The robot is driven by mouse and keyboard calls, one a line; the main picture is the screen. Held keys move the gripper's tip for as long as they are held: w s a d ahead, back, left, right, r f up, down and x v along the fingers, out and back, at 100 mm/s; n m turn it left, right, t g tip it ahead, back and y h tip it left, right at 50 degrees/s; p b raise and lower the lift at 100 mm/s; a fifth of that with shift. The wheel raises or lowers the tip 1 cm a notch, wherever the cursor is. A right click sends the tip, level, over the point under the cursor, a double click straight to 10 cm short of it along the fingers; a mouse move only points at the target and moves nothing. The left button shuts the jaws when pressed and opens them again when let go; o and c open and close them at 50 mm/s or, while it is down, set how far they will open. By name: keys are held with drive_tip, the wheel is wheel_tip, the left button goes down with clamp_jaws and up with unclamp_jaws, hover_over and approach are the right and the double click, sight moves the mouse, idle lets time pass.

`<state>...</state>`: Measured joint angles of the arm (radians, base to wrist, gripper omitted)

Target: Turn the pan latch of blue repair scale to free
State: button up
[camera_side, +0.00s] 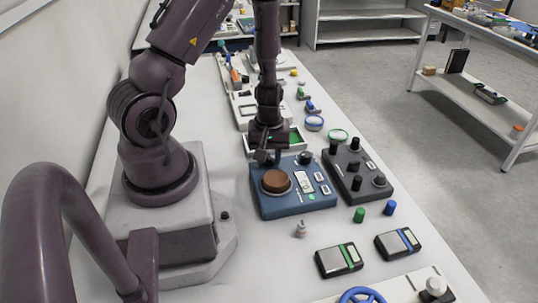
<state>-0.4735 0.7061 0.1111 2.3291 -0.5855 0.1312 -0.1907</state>
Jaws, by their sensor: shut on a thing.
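The blue repair scale (306,204) stands on the white table in front of my arm. A round brown piece (275,181) sits on its pan, and a light display panel and small buttons are on its right part. My gripper (266,157) points down at the back left edge of the scale. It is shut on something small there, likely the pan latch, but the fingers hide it. I cannot tell which way the latch is turned.
A dark box with black knobs (358,178) stands right of the scale. A green cap (359,215) and a blue cap (390,208) lie in front of it. A small metal weight (301,229) and two dark devices (339,260) are nearer. Trays and small parts fill the table behind.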

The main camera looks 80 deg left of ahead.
sight(269, 157)
drive_tip(key=o, duration=0.6)
drive_tip(key=shift+o, duration=0.2)
drive_tip(key=shift+r, duration=0.15)
wheel_tip(269, 157, up, 13)
idle(0.5)
